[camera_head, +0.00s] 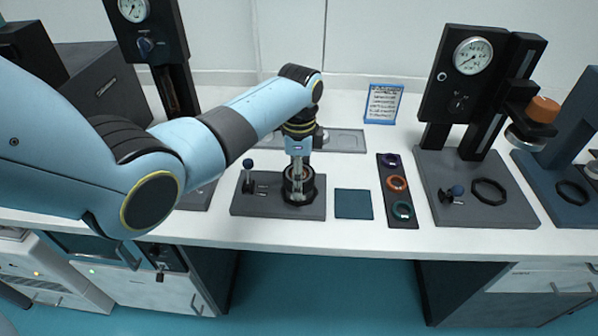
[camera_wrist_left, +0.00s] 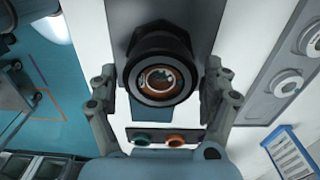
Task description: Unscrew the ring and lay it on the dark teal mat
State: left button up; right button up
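A round black mount with a dark ring (camera_wrist_left: 160,80) around a glassy, orange-brown centre fills the middle of the left wrist view. In the head view this mount (camera_head: 299,195) stands on a grey base plate (camera_head: 268,206). My left gripper (camera_head: 298,176) points straight down over it. In the left wrist view my left gripper (camera_wrist_left: 160,72) is open, with one finger on each side of the mount and gaps showing between. The dark teal mat (camera_head: 353,204) lies bare, just right of the base plate. My right gripper is not in view.
A dark strip (camera_head: 388,171) with purple, orange and green rings lies right of the mat. A gauge stand (camera_head: 457,100) stands farther right. A small knob (camera_head: 248,163) rises left of the mount. A blue-framed sign (camera_head: 382,104) stands behind.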

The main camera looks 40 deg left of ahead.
pick_arm(q)
jog(key=c, duration=0.8)
jog(key=n+p, duration=0.2)
jog(key=n, duration=0.1)
jog(key=shift+r, duration=0.25)
jog(key=shift+c, duration=0.2)
jog(key=shift+o, duration=0.2)
jog(key=n+p, duration=0.2)
jog(key=n, duration=0.4)
jog(key=shift+n+p, duration=0.4)
jog(key=shift+n, duration=0.4)
jog(key=n, duration=0.3)
jog(key=shift+f+n, duration=0.25)
jog(key=shift+n, duration=0.15)
jog(key=n, duration=0.2)
jog(key=shift+n, duration=0.4)
